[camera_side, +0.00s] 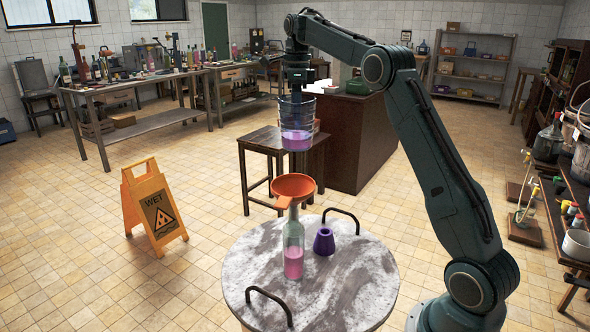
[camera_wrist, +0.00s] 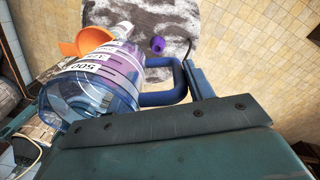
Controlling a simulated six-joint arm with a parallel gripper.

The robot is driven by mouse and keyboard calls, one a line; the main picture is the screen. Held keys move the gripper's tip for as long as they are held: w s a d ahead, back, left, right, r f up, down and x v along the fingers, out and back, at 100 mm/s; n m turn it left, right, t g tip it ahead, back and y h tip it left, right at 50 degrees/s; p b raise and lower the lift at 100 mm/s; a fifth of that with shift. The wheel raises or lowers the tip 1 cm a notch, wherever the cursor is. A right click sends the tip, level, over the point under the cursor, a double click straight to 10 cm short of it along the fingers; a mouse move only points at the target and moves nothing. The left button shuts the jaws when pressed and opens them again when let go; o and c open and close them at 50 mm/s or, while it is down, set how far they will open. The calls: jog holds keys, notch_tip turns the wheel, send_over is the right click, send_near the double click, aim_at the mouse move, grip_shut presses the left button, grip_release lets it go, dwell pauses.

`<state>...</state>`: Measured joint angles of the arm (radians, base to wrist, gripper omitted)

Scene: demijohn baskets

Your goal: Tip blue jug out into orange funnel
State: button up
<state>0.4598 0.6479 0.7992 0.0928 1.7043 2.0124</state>
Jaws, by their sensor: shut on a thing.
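The blue jug (camera_side: 297,124) is clear with a bluish tint and holds some purple-pink liquid at its bottom. It hangs upright, or nearly so, above the orange funnel (camera_side: 294,187). My gripper (camera_side: 297,80) is shut on the jug's blue handle, which shows in the wrist view along with the jug's printed scale (camera_wrist: 90,85). The funnel sits in the neck of a clear bottle (camera_side: 293,250) with pink liquid in it. In the wrist view the funnel (camera_wrist: 85,42) is partly hidden behind the jug.
The bottle stands on a round marble-topped table (camera_side: 350,285) with two dark handles. A small purple flask-shaped thing (camera_side: 324,242) stands right of the bottle. A dark stool (camera_side: 262,145) and a yellow wet-floor sign (camera_side: 153,205) are on the floor behind.

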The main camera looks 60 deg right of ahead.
jog(key=shift+s+d+r+m, duration=0.15)
jog(key=shift+d+r+m, duration=0.05)
jog(key=shift+m, duration=0.2)
jog(key=shift+f, duration=0.3)
